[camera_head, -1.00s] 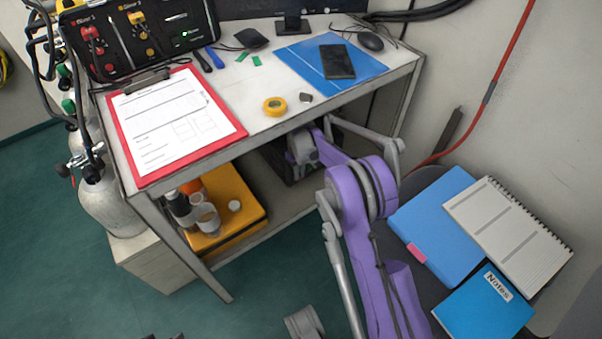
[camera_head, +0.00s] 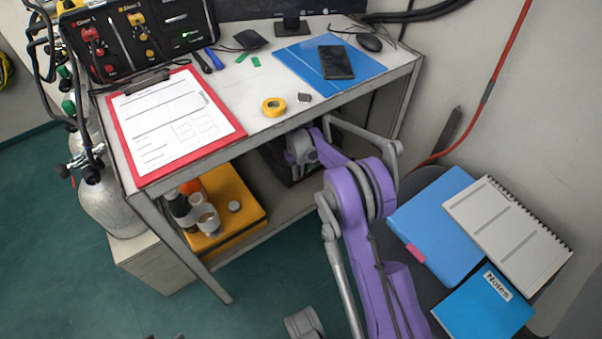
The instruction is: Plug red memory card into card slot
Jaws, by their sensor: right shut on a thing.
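My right arm reaches from the bottom of the view under the desk's front edge. My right gripper (camera_head: 300,152) is mostly hidden there by the desk and my own arm. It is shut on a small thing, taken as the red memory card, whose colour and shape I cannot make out. A dark box (camera_head: 276,160) stands on the lower shelf beside the gripper. I cannot see the card slot, nor whether the card touches it. Two small dark tips at the bottom edge may be my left gripper (camera_head: 165,337), nearly all out of view.
The desk (camera_head: 233,105) holds a red clipboard (camera_head: 241,134), a yellow tape roll (camera_head: 274,107), a blue folder (camera_head: 300,74) with a phone (camera_head: 337,62), and a mouse (camera_head: 370,43). A yellow case (camera_head: 255,213) with cups is on the shelf. Notebooks (camera_head: 508,238) lie at right.

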